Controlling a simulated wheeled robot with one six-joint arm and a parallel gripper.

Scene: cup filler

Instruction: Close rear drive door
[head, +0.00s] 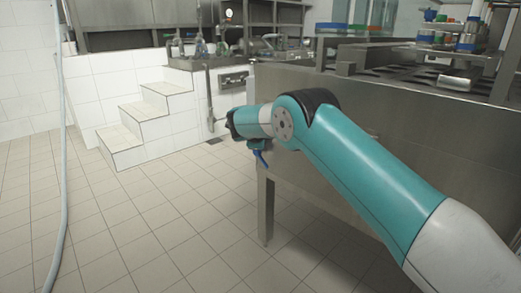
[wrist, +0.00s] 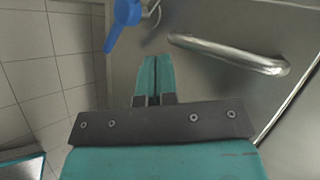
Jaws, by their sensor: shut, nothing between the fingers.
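In the wrist view, a grey metal panel with a bar handle (wrist: 230,53) fills the upper right; it looks like the rear drive door (wrist: 215,95). A panel edge runs slanting at the right. I cannot tell how far the door stands open. My gripper (wrist: 154,62) has its two teal fingers together with nothing between them. The fingertips lie left of and a little below the handle in the picture, apart from it. In the head view my arm reaches left across the machine's side (head: 320,95), and neither the fingers nor the door handle shows clearly.
A blue lever (wrist: 122,20) is close ahead, left of my fingertips. A metal leg (head: 266,208) holds up the machine. White tiled steps (head: 145,120) stand at the left rear. A pale hose (head: 63,150) hangs at the far left. The tiled floor (head: 150,235) is clear.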

